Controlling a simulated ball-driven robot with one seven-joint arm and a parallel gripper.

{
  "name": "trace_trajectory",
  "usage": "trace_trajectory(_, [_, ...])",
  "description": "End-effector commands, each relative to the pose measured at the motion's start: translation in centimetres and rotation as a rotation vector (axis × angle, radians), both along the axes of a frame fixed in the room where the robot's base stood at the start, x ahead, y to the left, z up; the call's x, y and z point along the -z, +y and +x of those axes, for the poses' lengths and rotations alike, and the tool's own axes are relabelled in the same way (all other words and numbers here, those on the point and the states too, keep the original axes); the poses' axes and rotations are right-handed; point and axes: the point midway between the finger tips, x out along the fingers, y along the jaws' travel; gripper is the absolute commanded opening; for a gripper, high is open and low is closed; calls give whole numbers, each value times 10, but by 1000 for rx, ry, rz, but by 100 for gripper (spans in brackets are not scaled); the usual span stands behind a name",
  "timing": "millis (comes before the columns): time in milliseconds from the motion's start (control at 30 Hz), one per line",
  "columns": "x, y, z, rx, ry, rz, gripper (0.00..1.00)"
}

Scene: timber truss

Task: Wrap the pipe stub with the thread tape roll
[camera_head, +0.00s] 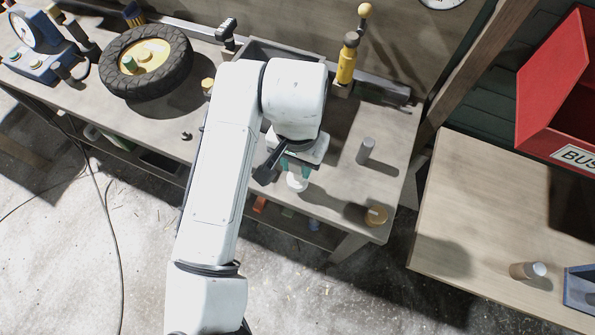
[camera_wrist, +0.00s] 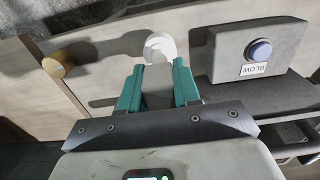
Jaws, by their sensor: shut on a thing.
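My gripper (camera_head: 296,165) is above the bench, its teal fingers shut on a white roll (camera_head: 297,181), which I take as the thread tape roll. In the wrist view the white roll (camera_wrist: 160,45) shows at the fingertips of my gripper (camera_wrist: 158,70). A short brass-coloured round piece (camera_head: 376,215) stands near the bench's front right corner, apart from the roll; it also shows at left in the wrist view (camera_wrist: 57,63). I cannot tell which of these is the pipe stub.
A tyre (camera_head: 145,62) lies on the bench at left. A yellow tool (camera_head: 347,60) stands at the back. The wrist view shows a grey box with a blue button (camera_wrist: 260,50).

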Motion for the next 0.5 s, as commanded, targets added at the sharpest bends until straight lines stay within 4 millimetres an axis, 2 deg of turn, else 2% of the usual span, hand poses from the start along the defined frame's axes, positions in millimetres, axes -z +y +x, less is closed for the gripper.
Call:
trace_trajectory(33, [-7,0,0,0,-1,0,0])
trace_trajectory(500, [-41,0,0,0,0,1,0])
